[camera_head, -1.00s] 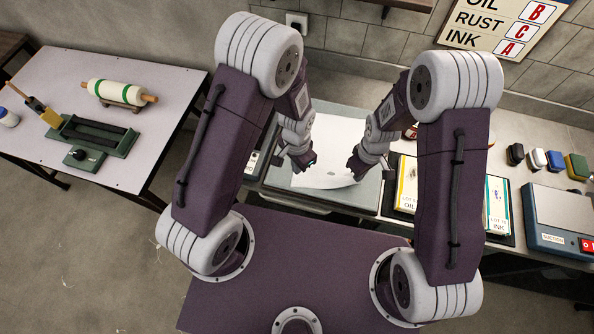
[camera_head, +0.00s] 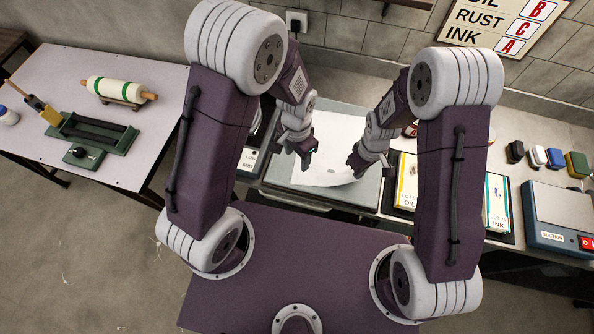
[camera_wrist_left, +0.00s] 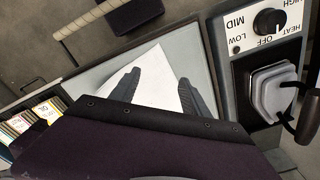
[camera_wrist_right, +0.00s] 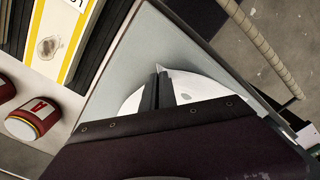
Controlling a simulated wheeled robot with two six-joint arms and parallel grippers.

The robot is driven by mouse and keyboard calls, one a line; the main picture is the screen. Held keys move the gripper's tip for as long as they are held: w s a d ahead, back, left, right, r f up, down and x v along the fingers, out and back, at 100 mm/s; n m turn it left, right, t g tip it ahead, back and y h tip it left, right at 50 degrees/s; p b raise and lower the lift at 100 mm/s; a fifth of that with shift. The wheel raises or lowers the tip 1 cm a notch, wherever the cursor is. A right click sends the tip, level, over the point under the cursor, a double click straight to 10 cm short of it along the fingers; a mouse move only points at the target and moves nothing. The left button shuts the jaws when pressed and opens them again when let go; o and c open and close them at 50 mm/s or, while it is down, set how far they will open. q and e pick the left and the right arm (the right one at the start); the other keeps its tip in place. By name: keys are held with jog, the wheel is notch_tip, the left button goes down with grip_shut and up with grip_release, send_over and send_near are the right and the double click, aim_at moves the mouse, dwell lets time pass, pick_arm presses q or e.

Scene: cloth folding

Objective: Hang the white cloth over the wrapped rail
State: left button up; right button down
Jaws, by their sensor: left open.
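The white cloth (camera_head: 335,150) lies on a grey plate (camera_head: 368,192) on the bench, partly hidden by my arms. My left gripper (camera_head: 308,160) is over the cloth's left side; in the left wrist view (camera_wrist_left: 160,85) its fingers are wide apart, with the cloth (camera_wrist_left: 150,75) seen between them. My right gripper (camera_head: 355,166) is at the cloth's right side. In the right wrist view (camera_wrist_right: 158,88) its fingers are close together, with a pointed bit of cloth (camera_wrist_right: 195,88) at their tips. The wrapped rail (camera_wrist_right: 262,48) runs beyond the plate's edge; it also shows in the left wrist view (camera_wrist_left: 85,20).
A heater control box (camera_wrist_left: 265,55) stands beside the plate. A side table (camera_head: 60,85) at the left holds a roller (camera_head: 118,92) and a green tool (camera_head: 95,135).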

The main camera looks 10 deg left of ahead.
aim_at(297, 176)
pick_arm(q)
notch_tip(297, 176, down, 10)
jog(key=shift+f, duration=0.1)
dwell(0.4)
jog(key=shift+c, duration=0.4)
jog(key=shift+s, duration=0.1)
grip_shut()
notch_tip(297, 176, up, 5)
jog(key=shift+f, duration=0.1)
jog(key=shift+r, duration=0.2)
